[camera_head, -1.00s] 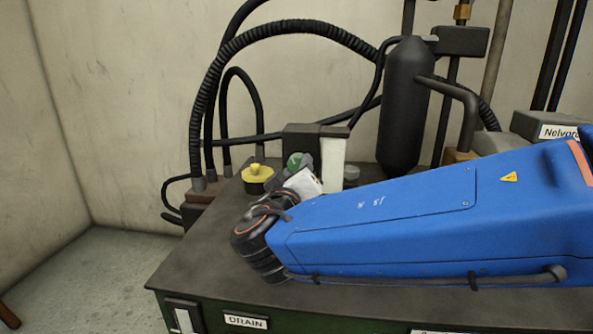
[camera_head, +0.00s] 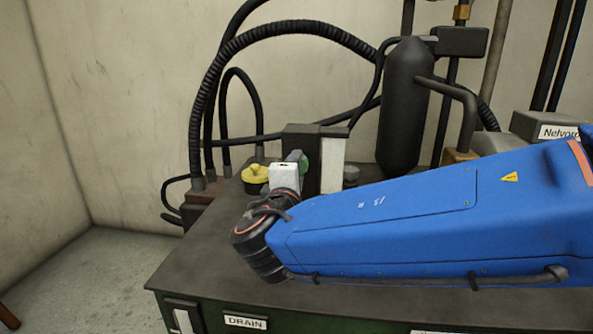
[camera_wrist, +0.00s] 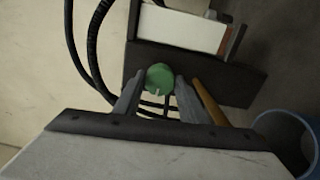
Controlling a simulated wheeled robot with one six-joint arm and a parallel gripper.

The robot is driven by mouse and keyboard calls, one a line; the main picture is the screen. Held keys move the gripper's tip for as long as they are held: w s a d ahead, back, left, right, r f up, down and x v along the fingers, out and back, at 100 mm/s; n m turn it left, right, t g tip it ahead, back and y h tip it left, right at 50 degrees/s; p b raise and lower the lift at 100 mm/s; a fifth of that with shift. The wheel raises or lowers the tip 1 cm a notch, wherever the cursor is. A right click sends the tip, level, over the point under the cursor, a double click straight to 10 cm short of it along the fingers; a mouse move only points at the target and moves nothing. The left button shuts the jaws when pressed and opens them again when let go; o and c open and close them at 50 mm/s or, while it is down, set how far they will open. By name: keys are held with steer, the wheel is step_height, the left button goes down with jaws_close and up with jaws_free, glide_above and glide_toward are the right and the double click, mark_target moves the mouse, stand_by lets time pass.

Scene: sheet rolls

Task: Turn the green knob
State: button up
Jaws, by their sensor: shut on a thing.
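The green knob (camera_wrist: 159,77) sits between the two fingertips of my gripper (camera_wrist: 158,88) in the wrist view. The fingers are closed on its sides, and a small pale mark shows on the knob's lower edge. The knob is mounted on a dark box (camera_wrist: 190,71) with a white panel. In the head view, only part of the green knob (camera_head: 303,163) shows behind my white wrist housing. My gripper's fingers are mostly hidden there.
A yellow knob (camera_head: 255,173) stands just left of my wrist. A black cylinder (camera_head: 405,105) with pipes rises at the back right, and black hoses (camera_head: 213,90) arch behind. A blue bin (camera_wrist: 290,140) shows at the wrist view's lower right. The front tabletop (camera_head: 205,245) is clear.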

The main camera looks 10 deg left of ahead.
steer(key=shift+n, duration=2.1)
steer(key=o, duration=1.1)
steer(key=shift+c, duration=0.2)
steer(key=s, duration=1.7)
steer(key=shift+s+d, duration=0.2)
steer(key=shift+d, duration=0.25)
